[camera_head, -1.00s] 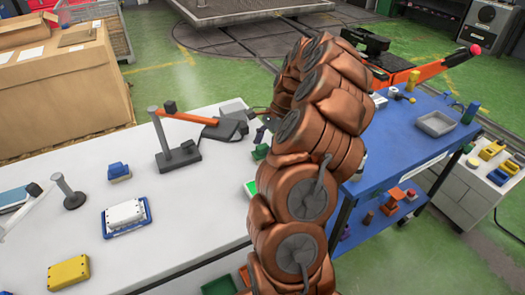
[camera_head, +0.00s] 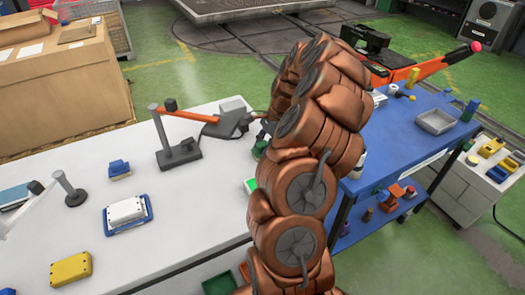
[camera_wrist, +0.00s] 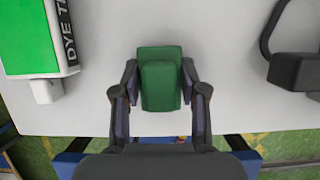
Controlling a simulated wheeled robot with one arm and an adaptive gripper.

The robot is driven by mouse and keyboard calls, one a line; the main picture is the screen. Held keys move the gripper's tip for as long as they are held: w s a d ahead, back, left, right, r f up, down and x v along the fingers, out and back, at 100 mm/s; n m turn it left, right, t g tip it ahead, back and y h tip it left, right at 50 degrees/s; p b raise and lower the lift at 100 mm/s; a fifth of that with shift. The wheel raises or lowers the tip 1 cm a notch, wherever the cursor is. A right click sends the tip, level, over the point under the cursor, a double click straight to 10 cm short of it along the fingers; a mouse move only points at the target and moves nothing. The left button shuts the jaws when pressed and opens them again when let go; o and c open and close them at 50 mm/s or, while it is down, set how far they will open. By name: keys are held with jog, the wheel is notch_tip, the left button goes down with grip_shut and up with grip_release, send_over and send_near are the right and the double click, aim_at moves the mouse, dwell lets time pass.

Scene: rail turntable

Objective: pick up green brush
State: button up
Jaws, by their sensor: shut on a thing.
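The green brush (camera_wrist: 161,84) is a dark green block with a raised part, seen from above in the wrist view. My gripper (camera_wrist: 160,70) has one finger on each side of it and is shut on it. The white table top shows behind the brush; I cannot tell from this view whether the two touch. In the head view a small part of the green brush (camera_head: 259,149) shows at the left edge of my copper-coloured arm. My arm hides most of the gripper there.
A green and white dye box (camera_wrist: 38,38) stands left of the brush, and a dark handled object (camera_wrist: 295,70) lies right. The white table (camera_head: 190,225) also holds a grey stand (camera_head: 180,154), a yellow block (camera_head: 70,269) and a white-and-blue block (camera_head: 126,212). A blue table (camera_head: 400,150) stands right.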

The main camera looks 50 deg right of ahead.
aim_at(262, 144)
jog(key=shift+c, duration=0.2)
notch_tip(262, 144, up, 10)
jog(key=b, duration=0.2)
jog(key=shift+b, duration=0.35)
jog(key=o, duration=0.6)
jog(key=shift+c, duration=0.2)
jog(key=c, duration=0.4)
